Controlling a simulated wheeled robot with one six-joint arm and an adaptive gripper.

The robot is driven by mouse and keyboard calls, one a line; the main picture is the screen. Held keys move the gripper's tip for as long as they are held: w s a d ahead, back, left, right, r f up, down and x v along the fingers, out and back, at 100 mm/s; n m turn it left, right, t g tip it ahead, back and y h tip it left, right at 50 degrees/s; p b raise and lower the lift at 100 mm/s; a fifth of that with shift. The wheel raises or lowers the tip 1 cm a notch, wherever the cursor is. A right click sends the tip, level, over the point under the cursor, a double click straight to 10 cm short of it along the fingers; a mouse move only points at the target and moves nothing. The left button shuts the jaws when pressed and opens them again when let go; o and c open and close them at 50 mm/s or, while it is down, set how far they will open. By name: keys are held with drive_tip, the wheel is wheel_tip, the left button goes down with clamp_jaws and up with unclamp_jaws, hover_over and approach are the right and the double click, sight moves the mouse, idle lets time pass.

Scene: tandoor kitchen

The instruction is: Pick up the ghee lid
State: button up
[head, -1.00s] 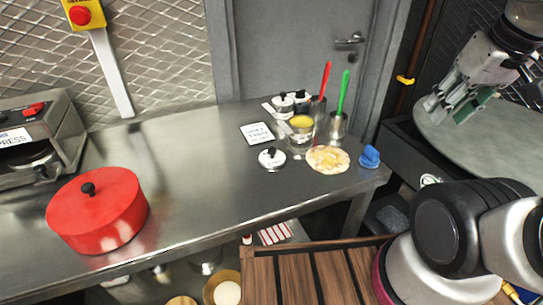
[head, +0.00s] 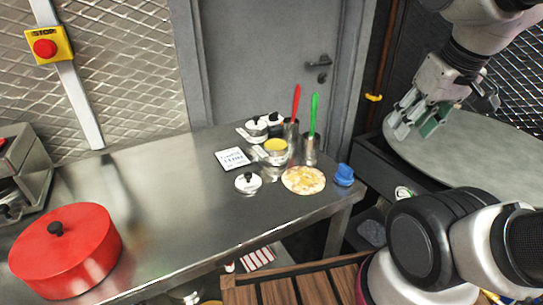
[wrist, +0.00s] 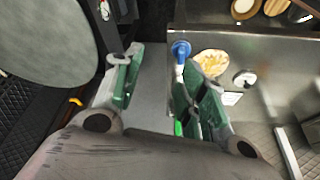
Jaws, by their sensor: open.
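A small round metal lid with a black knob (head: 248,182) lies on the steel counter, left of a flatbread; I take it as the ghee lid. It also shows in the wrist view (wrist: 245,79), right of my fingers. A metal pot with yellow contents (head: 275,146), likely the ghee, stands just behind it. My gripper (head: 416,118) is open and empty, raised to the right of the counter and well apart from the lid. In the wrist view its green-padded fingers (wrist: 158,85) are spread, and the right one partly hides things on the counter.
The flatbread (head: 303,180), a blue object (head: 344,175), a white card (head: 232,158) and cups with red and green handles (head: 310,150) crowd near the lid. A red lidded pot (head: 66,255) stands left. The counter between is clear.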

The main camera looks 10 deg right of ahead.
drive_tip(key=o, duration=0.9)
drive_tip(key=w+a+f+n, duration=0.1)
drive_tip(key=w+a+f+g, duration=0.1)
drive_tip(key=a, duration=0.1)
drive_tip(key=a+n, duration=0.1)
drive_tip(key=a, duration=0.1)
drive_tip(key=shift+w+a+f+n+g+y, duration=0.1)
drive_tip(key=shift+w+f+n+g+y, duration=0.2)
drive_tip(key=shift+w+f+g, duration=0.1)
drive_tip(key=shift+o, duration=0.2)
drive_tip(key=n+g, duration=0.3)
drive_tip(key=n, duration=1)
hover_over(248, 174)
drive_tip(key=shift+h, duration=0.4)
wheel_tip(248, 174, down, 8)
drive_tip(key=shift+f, duration=0.25)
drive_tip(key=shift+n+t, duration=0.3)
drive_tip(key=shift+n, duration=0.3)
drive_tip(key=shift+w+f, duration=0.1)
drive_tip(key=shift+f, duration=0.1)
wheel_tip(248, 174, down, 7)
drive_tip(key=shift+f, duration=0.15)
